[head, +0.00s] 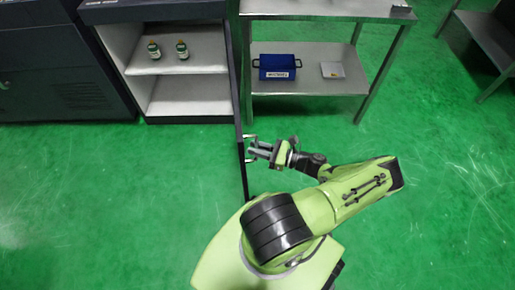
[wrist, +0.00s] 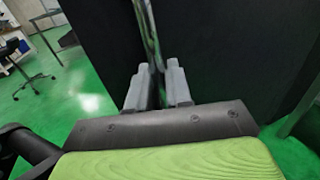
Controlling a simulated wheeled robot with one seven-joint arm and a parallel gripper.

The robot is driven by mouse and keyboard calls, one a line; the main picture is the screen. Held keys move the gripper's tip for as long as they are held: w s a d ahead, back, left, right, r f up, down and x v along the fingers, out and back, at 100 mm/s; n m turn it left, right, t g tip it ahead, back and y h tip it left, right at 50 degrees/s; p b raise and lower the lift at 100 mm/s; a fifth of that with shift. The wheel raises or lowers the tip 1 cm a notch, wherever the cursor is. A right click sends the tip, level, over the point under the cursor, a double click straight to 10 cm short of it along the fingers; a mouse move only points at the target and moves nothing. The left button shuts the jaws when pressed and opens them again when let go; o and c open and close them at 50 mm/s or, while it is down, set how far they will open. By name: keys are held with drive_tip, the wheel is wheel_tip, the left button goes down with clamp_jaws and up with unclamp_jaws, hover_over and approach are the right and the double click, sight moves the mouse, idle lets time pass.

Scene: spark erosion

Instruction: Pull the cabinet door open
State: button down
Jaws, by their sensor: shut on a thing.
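The cabinet (head: 140,75) stands at the upper left of the head view with its inside showing. Its dark door (head: 236,75) stands swung out toward me, seen almost edge-on. In the wrist view the door's dark face (wrist: 230,50) fills much of the picture. My gripper (head: 254,150) is at the door's outer side, shut on the metal door handle (head: 249,138). In the wrist view the handle bar (wrist: 150,35) runs down between the two grey fingers (wrist: 157,88). The fingertips' contact is partly hidden in the head view.
Two small bottles (head: 182,50) stand on the cabinet's upper shelf. A dark machine (head: 60,65) stands left. The green floor (head: 110,200) in front is clear.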

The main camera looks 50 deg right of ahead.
drive_tip(key=shift+w+d+r, duration=0.1)
drive_tip(key=shift+d+r, duration=0.05)
drive_tip(key=shift+d, duration=0.1)
drive_tip(key=c, duration=1.2)
unclamp_jaws()
drive_tip(key=shift+a, duration=0.15)
drive_tip(key=v, duration=1.5)
drive_tip(key=shift+s, duration=0.4)
